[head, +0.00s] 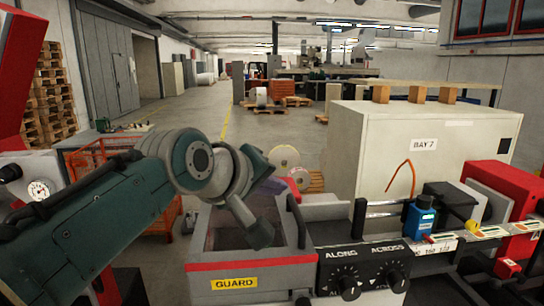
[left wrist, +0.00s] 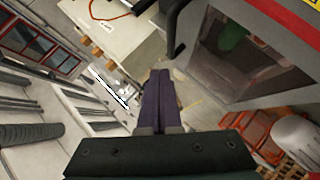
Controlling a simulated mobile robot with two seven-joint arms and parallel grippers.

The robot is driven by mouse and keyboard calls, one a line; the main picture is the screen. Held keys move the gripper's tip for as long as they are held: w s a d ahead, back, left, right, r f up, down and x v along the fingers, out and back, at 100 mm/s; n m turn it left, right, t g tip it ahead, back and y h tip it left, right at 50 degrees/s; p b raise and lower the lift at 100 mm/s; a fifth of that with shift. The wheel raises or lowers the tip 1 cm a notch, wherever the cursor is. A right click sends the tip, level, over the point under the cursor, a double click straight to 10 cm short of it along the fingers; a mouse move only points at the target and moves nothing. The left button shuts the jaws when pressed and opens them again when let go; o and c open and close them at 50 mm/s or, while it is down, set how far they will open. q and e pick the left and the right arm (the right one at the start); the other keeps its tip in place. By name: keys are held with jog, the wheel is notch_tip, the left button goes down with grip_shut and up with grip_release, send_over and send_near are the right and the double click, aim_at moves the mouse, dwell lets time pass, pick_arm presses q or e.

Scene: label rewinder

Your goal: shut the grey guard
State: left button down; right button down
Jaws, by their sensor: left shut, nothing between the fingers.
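The grey guard (head: 248,271) is at the front centre of the head view, with a red strip, a yellow GUARD label and a see-through window. A black bar (head: 296,220) stands at its right side. The guard also fills the upper right of the left wrist view (left wrist: 193,82). I cannot tell how far open it is. My left gripper (head: 272,187) is over the guard's far side, partly hidden by its own wrist. In the left wrist view its dark purple fingers (left wrist: 159,90) are shut and empty, apart from the guard's frame. My right gripper is out of view.
A pale BAY 7 cabinet (head: 430,150) stands behind. An orange crate (head: 100,152) is at left. The aisle beyond is open.

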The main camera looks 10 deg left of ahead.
pick_arm(q)
jog(key=d+r+b+v, duration=0.1)
jog(key=v, duration=0.7)
jog(key=s+a+f+m+g+y+p, duration=0.1)
jog(key=s+a+f+m+g+p, duration=0.1)
jog(key=s, duration=0.8)
jog(key=s+a+f+m+g+y+p, duration=0.1)
jog(key=s+a+f+m+g+p, duration=0.1)
jog(key=s, duration=0.8)
jog(key=s+a+f+m+g+y+p, duration=0.2)
jog(key=s+a+f+m+g+p, duration=0.1)
jog(key=s, duration=0.7)
jog(key=shift+s+a+f+m+g, duration=0.4)
jog(key=shift+a+f+m, duration=0.15)
jog(key=shift+a+m, duration=0.6)
